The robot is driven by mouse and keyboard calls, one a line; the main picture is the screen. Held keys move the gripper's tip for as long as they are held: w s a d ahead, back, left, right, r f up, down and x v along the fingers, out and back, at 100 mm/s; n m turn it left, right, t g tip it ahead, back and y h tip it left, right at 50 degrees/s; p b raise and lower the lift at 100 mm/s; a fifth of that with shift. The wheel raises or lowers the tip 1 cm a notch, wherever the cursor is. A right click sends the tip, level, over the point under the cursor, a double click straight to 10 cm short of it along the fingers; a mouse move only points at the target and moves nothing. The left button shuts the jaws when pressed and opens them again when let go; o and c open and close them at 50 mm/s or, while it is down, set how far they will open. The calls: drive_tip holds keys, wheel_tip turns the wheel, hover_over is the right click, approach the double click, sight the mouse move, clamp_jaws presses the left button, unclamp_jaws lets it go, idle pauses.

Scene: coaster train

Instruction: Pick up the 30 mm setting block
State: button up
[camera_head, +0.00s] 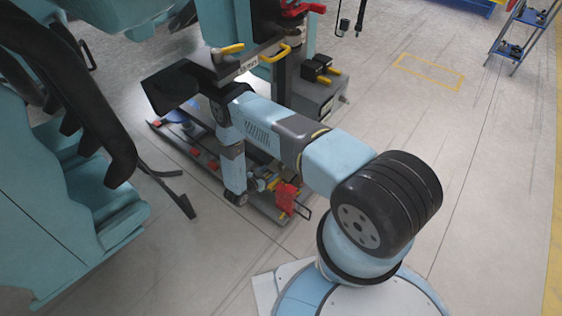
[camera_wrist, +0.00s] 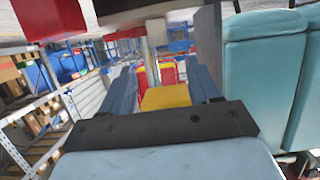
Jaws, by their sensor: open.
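My gripper (camera_wrist: 166,84) shows in the wrist view with its two blue fingers apart. A yellow block (camera_wrist: 166,98) shows in the gap between the fingers, in line with them. I cannot tell whether it touches either finger. Red pieces (camera_wrist: 167,74) show just beyond it. No size mark is readable, so I cannot tell for sure which piece is the 30 mm setting block. In the head view my arm reaches over a low rail unit (camera_head: 272,212), and my fingers cannot be made out there.
Teal seats (camera_head: 100,210) of the train stand at the left in the head view; a teal seat (camera_wrist: 262,75) is close on the right in the wrist view. A grey post (camera_wrist: 208,48) stands near the fingers. A red clamp-like part (camera_head: 286,197) is below my arm.

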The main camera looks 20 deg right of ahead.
sight(282, 163)
drive_tip(key=x, duration=0.8)
drive_tip(key=shift+a, duration=0.1)
drive_tip(key=shift+x, duration=2.75)
drive_tip(key=shift+s, duration=0.1)
clamp_jaws()
